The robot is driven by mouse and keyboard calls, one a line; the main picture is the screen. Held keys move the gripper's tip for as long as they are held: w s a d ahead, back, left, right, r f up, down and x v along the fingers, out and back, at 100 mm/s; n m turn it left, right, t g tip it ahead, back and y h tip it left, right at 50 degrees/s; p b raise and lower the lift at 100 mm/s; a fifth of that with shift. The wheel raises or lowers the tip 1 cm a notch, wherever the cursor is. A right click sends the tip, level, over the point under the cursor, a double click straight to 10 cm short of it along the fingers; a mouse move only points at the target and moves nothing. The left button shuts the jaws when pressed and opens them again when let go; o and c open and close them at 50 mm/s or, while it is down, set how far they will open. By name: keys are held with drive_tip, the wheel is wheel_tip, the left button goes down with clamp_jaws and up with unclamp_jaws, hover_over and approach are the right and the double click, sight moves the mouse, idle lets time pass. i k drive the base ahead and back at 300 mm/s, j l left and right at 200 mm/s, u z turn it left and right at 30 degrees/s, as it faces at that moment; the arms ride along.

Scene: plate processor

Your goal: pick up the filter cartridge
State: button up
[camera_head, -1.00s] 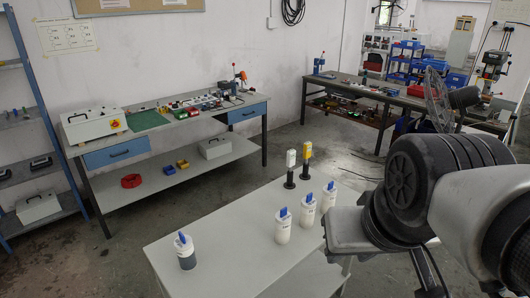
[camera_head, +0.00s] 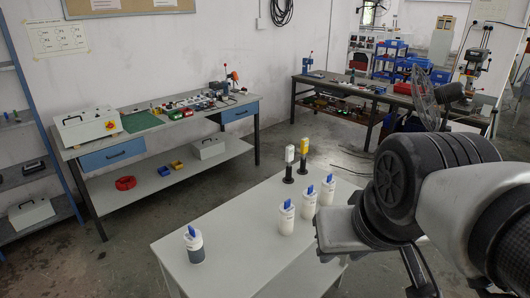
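Several white canisters with blue tops stand upright on a light grey table (camera_head: 230,258) in front of me. One canister (camera_head: 194,245) with a dark lower part is at the left front. Three whiter ones stand in a slanting row to its right: a near one (camera_head: 286,219), a middle one (camera_head: 308,203) and a far one (camera_head: 327,190). Which of these is the filter cartridge I cannot tell. My arm fills the right foreground and overlaps the table's right side.
Two black stands, one with a white top (camera_head: 289,165) and one with a yellow top (camera_head: 303,157), stand at the table's back. A workbench (camera_head: 155,133) with a lower shelf is along the wall. Blue shelving (camera_head: 40,150) is at the left. The table's left back surface is clear.

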sight(309, 197)
drive_tip(key=k+j+z, duration=0.1)
drive_tip(key=j+z, duration=0.1)
drive_tip(key=z, duration=2.4)
drive_tip(key=u, duration=2.3)
drive_tip(key=i+l+u, duration=0.1)
drive_tip(key=u, duration=0.4)
drive_tip(key=i+l+u, duration=0.1)
drive_tip(key=u, duration=0.35)
drive_tip(key=i+l+u, duration=0.2)
drive_tip(key=l, duration=0.15)
drive_tip(key=l+u, duration=0.2)
drive_tip(key=l, duration=0.15)
drive_tip(key=l+u, duration=0.2)
drive_tip(key=l, duration=0.15)
drive_tip(key=i, duration=0.05)
